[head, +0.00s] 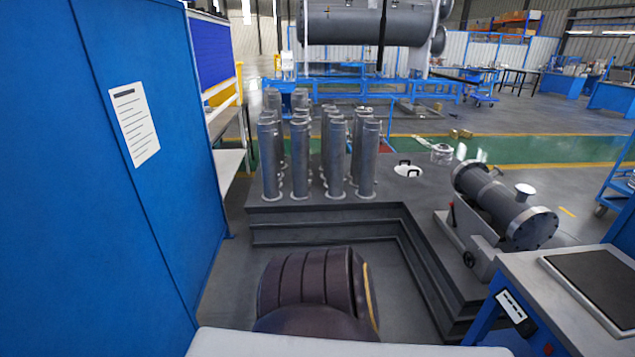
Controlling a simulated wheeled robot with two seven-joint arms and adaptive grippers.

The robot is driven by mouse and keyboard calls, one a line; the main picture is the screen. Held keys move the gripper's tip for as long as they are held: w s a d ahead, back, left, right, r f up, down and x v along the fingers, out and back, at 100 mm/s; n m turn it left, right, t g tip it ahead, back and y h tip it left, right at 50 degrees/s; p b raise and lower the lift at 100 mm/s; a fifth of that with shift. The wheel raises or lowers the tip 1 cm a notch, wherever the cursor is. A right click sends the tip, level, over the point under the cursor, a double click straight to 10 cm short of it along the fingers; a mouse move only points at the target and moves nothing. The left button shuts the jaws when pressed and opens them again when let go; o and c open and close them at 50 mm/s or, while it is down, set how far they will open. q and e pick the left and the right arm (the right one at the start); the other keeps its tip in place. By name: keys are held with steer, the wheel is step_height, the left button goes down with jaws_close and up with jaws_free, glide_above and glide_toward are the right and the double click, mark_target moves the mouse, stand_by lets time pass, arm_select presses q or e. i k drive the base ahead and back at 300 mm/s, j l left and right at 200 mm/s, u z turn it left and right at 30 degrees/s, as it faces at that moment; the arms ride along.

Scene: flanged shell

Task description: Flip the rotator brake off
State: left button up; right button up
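A grey flanged shell (492,200) lies tilted on a grey stand (462,232) on the dark platform at the right. Neither of my grippers is in the head view.
Several upright grey cylinders (335,160) stand on the stepped dark platform (400,208). A blue wall panel (130,220) closes off the left. A dark brown ribbed object (305,285) is at bottom centre. A blue-framed bench (530,285) stands at the right. Grey floor (395,262) lies between.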

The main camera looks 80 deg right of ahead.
mark_target(453, 212)
steer(key=z, duration=3.9)
